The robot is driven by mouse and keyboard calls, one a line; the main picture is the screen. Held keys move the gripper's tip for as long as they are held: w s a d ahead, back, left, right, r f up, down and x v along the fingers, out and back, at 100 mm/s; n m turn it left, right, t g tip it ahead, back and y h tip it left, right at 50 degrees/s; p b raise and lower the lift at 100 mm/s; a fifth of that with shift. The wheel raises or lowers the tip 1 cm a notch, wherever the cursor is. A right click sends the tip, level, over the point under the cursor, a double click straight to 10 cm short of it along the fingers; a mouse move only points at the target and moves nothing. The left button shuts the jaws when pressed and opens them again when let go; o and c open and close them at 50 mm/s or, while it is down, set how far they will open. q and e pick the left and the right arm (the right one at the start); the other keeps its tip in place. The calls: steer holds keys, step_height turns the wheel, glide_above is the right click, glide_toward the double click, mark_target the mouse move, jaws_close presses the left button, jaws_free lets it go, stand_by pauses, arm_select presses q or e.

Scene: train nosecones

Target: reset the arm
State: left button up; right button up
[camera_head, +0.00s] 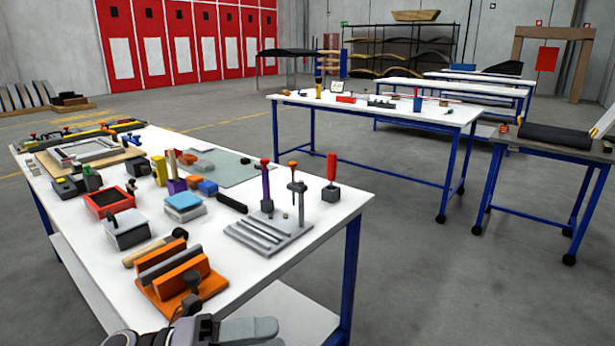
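Part of my arm, which looks like my left one, shows at the bottom edge left of centre, with grey and dark gripper parts (205,331). It is cut off by the picture's edge, and I cannot tell its fingers apart or see whether they are open or shut. It is in front of the near edge of a white-topped workbench (325,207), close to an orange fixture (192,273) that has a grey bar in its channel. I see nothing held. My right arm and gripper are not in view.
The near bench carries a grey slotted plate (262,238), a red-handled tool (331,178), a red-rimmed tray (106,203), a grey box (126,231) and several small tools. Other blue-legged tables (450,118) stand behind. Open grey floor (440,290) lies to the right.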

arm_select(q)
steer(key=a+f+n+t+y+p, duration=0.1)
steer(key=a+f+n+t+y, duration=0.45)
steer(key=n, duration=0.75)
steer(key=a+f+n+t+y, duration=0.3)
steer(key=f+n+t+y, duration=0.5)
steer(key=n, duration=0.5)
steer(key=s+a+f+n+g+y, duration=0.1)
steer(key=s+a+f+n+g, duration=0.1)
steer(key=s+f+n, duration=0.2)
steer(key=s+a+f+n+g+y, duration=0.2)
steer(key=s+a+f+n+g, duration=0.1)
steer(key=s+f, duration=0.5)
steer(key=shift+s+a+f+n+p, duration=0.15)
steer(key=shift+s+f+n+p, duration=0.2)
steer(key=shift+n, duration=0.35)
steer(key=shift+w+y, duration=0.15)
steer(key=shift+y, duration=0.1)
